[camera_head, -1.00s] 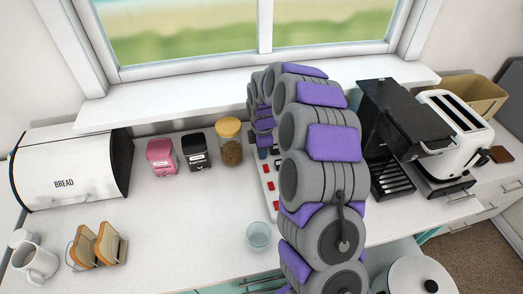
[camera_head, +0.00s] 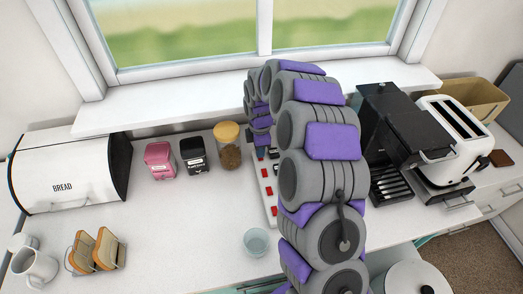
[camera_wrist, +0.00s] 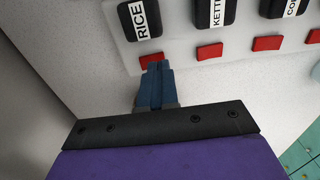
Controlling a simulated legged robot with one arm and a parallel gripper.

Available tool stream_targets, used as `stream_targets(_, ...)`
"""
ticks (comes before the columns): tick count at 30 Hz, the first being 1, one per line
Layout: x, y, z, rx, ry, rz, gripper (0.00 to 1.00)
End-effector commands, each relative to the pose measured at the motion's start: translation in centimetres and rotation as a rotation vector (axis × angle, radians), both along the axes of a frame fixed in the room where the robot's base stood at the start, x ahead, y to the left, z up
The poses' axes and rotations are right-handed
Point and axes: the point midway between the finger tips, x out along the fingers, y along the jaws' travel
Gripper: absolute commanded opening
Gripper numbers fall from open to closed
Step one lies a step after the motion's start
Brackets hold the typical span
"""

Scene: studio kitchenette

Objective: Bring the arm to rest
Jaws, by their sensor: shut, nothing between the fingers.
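My arm (camera_head: 318,140) arches up over the counter and bends down at its far side. My gripper (camera_wrist: 154,80) shows in the wrist view as two blue fingers pressed together, shut with nothing between them. Its tips appear close to a red switch (camera_wrist: 151,60) under the black RICE label on a white switch panel (camera_wrist: 185,50); I cannot tell whether they touch. In the head view the panel (camera_head: 268,188) lies on the counter, partly hidden behind my arm.
Left of my arm are a lidded jar (camera_head: 229,152), black canister (camera_head: 194,155), pink canister (camera_head: 159,160), bread box (camera_head: 62,178), toast rack (camera_head: 94,252) and glass (camera_head: 256,241). Right are a black coffee machine (camera_head: 394,125) and white toaster (camera_head: 452,135). The window sill (camera_head: 190,107) runs behind.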

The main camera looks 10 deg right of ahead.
Motion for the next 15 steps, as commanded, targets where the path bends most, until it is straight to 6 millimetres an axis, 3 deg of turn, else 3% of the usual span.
stream_targets(1, -0.5, 0.4, 1.8, 0.001, -0.008, 0.0, 0.0)
stream_targets(9, -1.2, 1.0, 8.0, -0.003, -0.016, -0.001, 0.0)
stream_targets(15, -1.7, 1.1, 11.1, -0.004, -0.012, -0.001, 0.0)
